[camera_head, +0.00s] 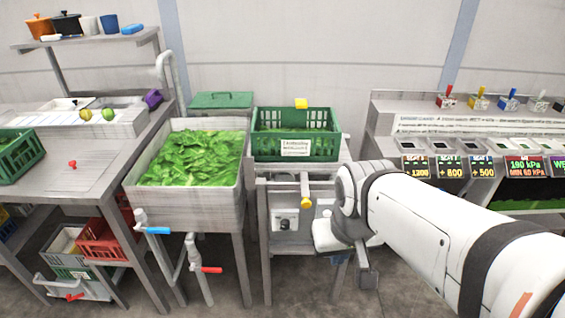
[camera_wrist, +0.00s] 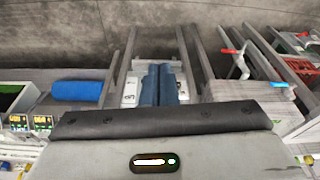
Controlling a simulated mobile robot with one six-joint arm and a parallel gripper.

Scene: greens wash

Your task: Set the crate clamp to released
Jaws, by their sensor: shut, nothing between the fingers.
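A green crate (camera_head: 262,147) with a white label stands on a metal stand beside the sink. A bar with a yellow knob (camera_head: 306,203) hangs at the front of the stand, below the crate. A yellow block (camera_head: 301,104) shows at the crate's back edge. I cannot tell for sure which yellow part is the crate clamp, nor its setting. My gripper (camera_wrist: 158,85) is shut and empty, with its blue fingers together in the wrist view. They point toward a pale labelled panel (camera_wrist: 130,92) at the stand. In the head view my wrist hides most of the fingers, right of the knob.
A sink (camera_head: 150,203) full of leaves stands left of the stand, with blue (camera_head: 157,230) and red (camera_head: 211,269) valve handles below. A counter with displays (camera_head: 415,166) is at right. A blue cylinder (camera_wrist: 77,90) lies left of the fingers. Floor shows between the stand's legs.

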